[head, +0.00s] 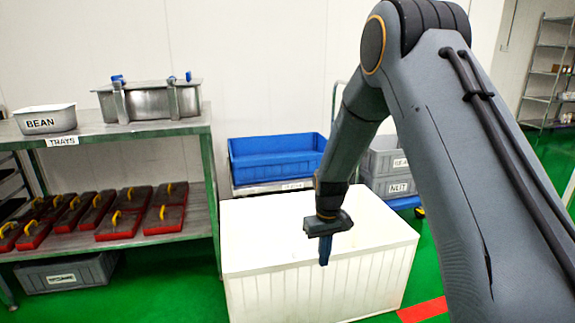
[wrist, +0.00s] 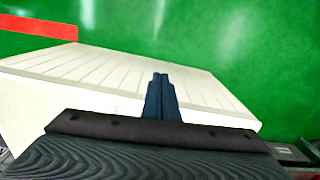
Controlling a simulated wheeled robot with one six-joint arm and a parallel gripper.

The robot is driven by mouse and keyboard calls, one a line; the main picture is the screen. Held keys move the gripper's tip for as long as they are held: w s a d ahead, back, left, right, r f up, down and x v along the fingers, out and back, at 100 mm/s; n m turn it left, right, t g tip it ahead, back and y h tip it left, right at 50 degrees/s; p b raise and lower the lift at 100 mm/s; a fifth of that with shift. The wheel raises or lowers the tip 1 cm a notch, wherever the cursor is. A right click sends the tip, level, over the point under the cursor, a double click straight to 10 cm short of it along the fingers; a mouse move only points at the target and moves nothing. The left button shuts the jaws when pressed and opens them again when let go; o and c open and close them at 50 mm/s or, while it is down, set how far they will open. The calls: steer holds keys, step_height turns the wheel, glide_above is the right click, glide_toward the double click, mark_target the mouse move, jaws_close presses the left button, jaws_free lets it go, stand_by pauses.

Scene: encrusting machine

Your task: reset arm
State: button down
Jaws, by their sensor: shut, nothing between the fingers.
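My gripper (head: 325,250) points down in front of the inside of a large white bin in the head view, with its fingers together. In the wrist view my gripper (wrist: 159,77) shows two dark blue fingers pressed side by side with nothing between them. Behind the fingers in that view lies the ribbed side of the white bin (wrist: 120,72). In the head view the white bin (head: 310,290) stands on the floor and looks empty where I can see inside. I cannot tell how far the fingertips are from its rim.
A metal shelf (head: 150,130) at left holds a BEAN container (head: 45,119), a steel tray (head: 150,101) and several red boxes with yellow handles. A blue crate (head: 275,157) stands behind the bin, near grey crates (head: 385,170). Green floor (head: 165,275) is clear between shelf and bin.

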steer(key=s+a+r, duration=0.6)
steer(key=s+a, duration=0.1)
steer(key=s+a+r+n, duration=0.1)
steer(key=s+a+r, duration=0.15)
steer(key=s, duration=0.65)
steer(key=s+a+r+n, duration=0.1)
steer(key=s+r, duration=0.2)
steer(key=s, duration=0.7)
steer(key=s+a+r+n, duration=0.1)
steer(key=s+a+r, duration=0.15)
steer(key=s, duration=0.65)
steer(key=d+r+m+p, duration=0.3)
steer(key=d+r+p, duration=0.6)
steer(key=r+p, duration=0.3)
steer(key=d+r+m+p, duration=0.3)
steer(key=d+r+p, duration=0.7)
steer(key=r+p, duration=0.3)
steer(key=shift+s+d+r+p, duration=0.3)
steer(key=shift+s+p, duration=0.1)
steer(key=shift+p, duration=0.5)
